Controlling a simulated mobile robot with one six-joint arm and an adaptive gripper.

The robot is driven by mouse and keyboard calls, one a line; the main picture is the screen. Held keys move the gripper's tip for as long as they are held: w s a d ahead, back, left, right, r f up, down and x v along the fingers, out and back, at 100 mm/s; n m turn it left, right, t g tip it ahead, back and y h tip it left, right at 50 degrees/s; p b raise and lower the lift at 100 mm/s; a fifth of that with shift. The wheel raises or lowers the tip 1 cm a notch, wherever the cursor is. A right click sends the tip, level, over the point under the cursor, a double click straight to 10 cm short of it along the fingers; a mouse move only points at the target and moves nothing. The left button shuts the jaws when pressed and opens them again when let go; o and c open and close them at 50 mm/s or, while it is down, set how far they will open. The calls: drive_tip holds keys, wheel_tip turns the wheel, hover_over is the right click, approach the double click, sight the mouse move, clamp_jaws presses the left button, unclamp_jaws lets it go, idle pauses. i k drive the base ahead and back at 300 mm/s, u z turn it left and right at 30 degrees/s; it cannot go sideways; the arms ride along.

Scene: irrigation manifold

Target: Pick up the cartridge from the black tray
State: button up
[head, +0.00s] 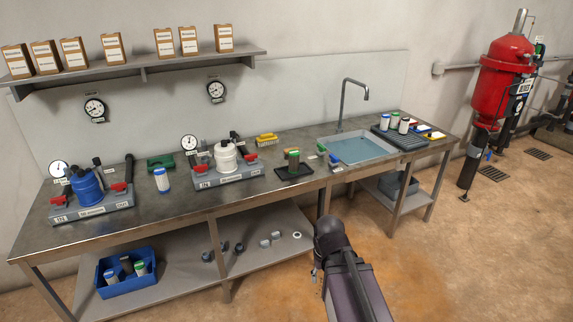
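A small black tray (284,176) lies on the bench, between the white-housing station and the sink. One cartridge (293,163) with a dark brownish body and a green top stands upright in it. Part of my dark arm shows at the lower middle, in front of the bench and apart from the tray. My gripper cannot be made out, so its opening and contents are not shown.
The white housing (225,157) stands left of the tray, the sink (358,150) right of it. Small green and blue items lie between tray and sink. A blue bin (127,287) sits below.

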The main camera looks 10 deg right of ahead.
sight(294, 155)
drive_tip(key=z, duration=0.05)
drive_tip(key=i, duration=1)
drive_tip(key=u, duration=0.05)
